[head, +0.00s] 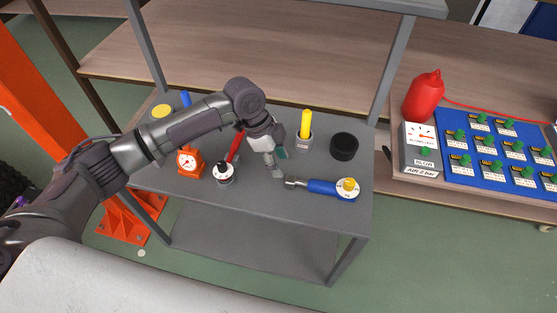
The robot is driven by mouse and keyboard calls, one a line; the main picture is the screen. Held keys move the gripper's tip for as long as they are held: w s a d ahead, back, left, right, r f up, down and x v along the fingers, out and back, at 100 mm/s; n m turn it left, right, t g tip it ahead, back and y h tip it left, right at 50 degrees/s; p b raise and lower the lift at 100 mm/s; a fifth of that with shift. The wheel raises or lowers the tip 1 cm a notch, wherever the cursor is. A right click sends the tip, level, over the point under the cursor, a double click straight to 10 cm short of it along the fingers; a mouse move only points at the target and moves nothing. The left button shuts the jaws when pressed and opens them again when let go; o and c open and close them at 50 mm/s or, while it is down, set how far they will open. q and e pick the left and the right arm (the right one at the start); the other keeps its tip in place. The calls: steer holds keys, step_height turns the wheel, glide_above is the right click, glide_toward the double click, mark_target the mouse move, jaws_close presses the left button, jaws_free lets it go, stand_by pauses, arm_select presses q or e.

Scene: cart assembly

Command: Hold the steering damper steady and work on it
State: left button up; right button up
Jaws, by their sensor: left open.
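My left gripper (278,163) is open and empty, pointing down over the grey cart top (265,197). A blue-bodied tool or cylinder with a silver end (325,187) lies on the cart top just right of and nearer than the fingers, apart from them. A white dial with a yellow knob (348,188) is at its right end. I cannot tell whether this is the steering damper; nothing else in view is clearly it. My left arm crosses the cart from the left and hides part of its top. My right gripper is not in view.
A yellow-handled tool (305,124) stands in a grey cup, beside a black round part (344,147). Left stand an orange gauge (189,162), a white pot (224,175) and a red handle (235,146).

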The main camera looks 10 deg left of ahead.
mark_target(288, 178)
arm_select(q)
steer(key=b+x, duration=0.6)
steer(key=shift+a, duration=0.1)
steer(key=shift+d+f, duration=0.2)
steer(key=shift+f, duration=0.05)
steer(key=shift+d+f, duration=0.25)
steer(key=shift+f, duration=0.35)
steer(key=c, duration=0.9)
jaws_close()
